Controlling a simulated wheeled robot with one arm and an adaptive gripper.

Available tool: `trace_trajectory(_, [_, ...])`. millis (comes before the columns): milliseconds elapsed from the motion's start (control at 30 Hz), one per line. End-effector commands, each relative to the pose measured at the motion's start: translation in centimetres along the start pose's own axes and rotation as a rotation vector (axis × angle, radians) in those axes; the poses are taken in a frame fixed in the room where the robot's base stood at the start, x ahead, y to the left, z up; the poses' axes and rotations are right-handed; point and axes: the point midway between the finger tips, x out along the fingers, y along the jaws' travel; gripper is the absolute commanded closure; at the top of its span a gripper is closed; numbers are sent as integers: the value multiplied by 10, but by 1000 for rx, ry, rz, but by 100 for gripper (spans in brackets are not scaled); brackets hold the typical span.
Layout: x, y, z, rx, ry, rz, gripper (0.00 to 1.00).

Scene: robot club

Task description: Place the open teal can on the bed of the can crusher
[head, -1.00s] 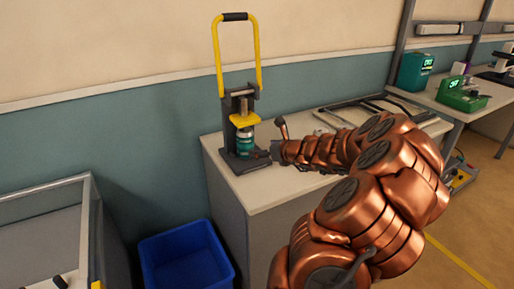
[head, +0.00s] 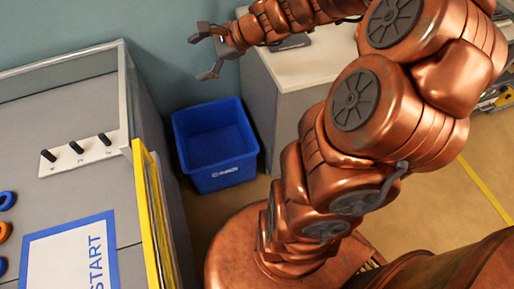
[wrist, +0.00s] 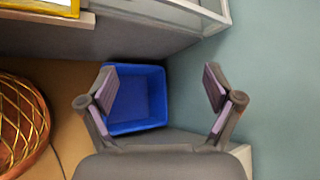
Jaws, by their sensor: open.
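My gripper (head: 200,57) is open and empty in the head view, reaching out left of the white bench top, above and behind the blue bin. In the wrist view my gripper (wrist: 160,85) shows both fingers spread wide with nothing between them, and the bin lies below. The teal can is in neither view now. The can crusher's upright and handle are out of view. A dark flat piece (head: 292,42) on the bench beside my arm may be part of its base, but I cannot tell.
The blue bin (head: 214,145) stands on the floor, its visible inside empty; it also shows in the wrist view (wrist: 138,125). The white bench (head: 310,65) is to its right. A grey table (head: 60,100) with a clear panel and yellow edge is at left. The wall is close behind.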

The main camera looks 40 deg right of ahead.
Motion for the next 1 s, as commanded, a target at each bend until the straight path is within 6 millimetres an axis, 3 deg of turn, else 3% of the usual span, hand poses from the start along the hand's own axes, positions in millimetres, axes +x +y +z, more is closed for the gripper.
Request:
trace_trajectory(33, [9, 25, 27, -129, -15, 91, 10])
trace_trajectory(100, [16, 64, 54, -295, -39, 221, 10])
trace_trajectory(233, [12, 138, 86, -589, -85, 458, 10])
trace_trajectory(367, [-12, 203, 94, -863, -123, 694, 10])
trace_trajectory(500, [-51, 257, 85, -1117, -155, 940, 10])
trace_trajectory(600, [-80, 279, 73, -1252, -168, 1087, 10])
trace_trajectory(733, [-108, 293, 60, -1360, -175, 1216, 10])
trace_trajectory(1000, [-123, 298, 52, -1407, -179, 1285, 10])
